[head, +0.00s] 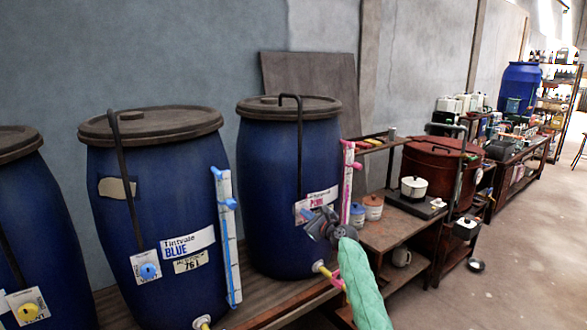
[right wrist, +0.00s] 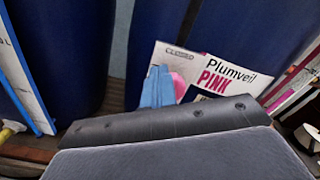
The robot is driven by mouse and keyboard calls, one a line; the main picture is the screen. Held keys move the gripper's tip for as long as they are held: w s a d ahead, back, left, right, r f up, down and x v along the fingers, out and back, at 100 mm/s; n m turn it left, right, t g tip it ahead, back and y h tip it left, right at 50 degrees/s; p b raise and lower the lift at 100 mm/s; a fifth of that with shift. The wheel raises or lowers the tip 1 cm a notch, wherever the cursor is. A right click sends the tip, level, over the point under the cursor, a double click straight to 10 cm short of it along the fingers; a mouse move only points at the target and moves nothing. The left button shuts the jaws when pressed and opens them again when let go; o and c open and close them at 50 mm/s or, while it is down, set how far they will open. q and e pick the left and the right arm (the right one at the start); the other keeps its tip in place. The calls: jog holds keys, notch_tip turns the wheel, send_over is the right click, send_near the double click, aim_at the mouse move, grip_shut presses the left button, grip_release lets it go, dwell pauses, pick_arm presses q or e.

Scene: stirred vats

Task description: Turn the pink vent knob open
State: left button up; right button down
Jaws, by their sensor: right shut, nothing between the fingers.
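The pink vent knob (right wrist: 180,85) shows in the right wrist view, partly hidden behind my fingers, on a white plate whose top reads something like "CLOSED". Beside it is the label reading "Plumveil PINK" (right wrist: 228,79), which also shows in the head view (head: 318,197) on the blue barrel (head: 270,160). In the head view my gripper hides the knob. My right gripper (head: 324,224) is in front of this barrel; its light blue fingertips (right wrist: 157,88) are shut and empty, right at the knob. Whether they touch it I cannot tell. My left gripper is not in view.
To the left stand a barrel labelled "Tintvale BLUE" (head: 155,190) with a blue knob (head: 149,271) and one with a yellow knob (head: 28,312). A pink-clipped gauge tube (head: 347,185) rises just right of my gripper. A cluttered bench (head: 385,235) stands further right.

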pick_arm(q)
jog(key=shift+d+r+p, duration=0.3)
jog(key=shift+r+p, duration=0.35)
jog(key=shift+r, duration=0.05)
pick_arm(e)
jog(key=shift+s+a+r, duration=0.15)
jog(key=shift+s+r, duration=0.05)
jog(key=shift+r, duration=0.05)
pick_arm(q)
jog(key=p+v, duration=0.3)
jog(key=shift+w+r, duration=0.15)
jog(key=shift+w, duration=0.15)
pick_arm(e)
jog(key=v, duration=0.6)
jog(key=shift+w, duration=0.1)
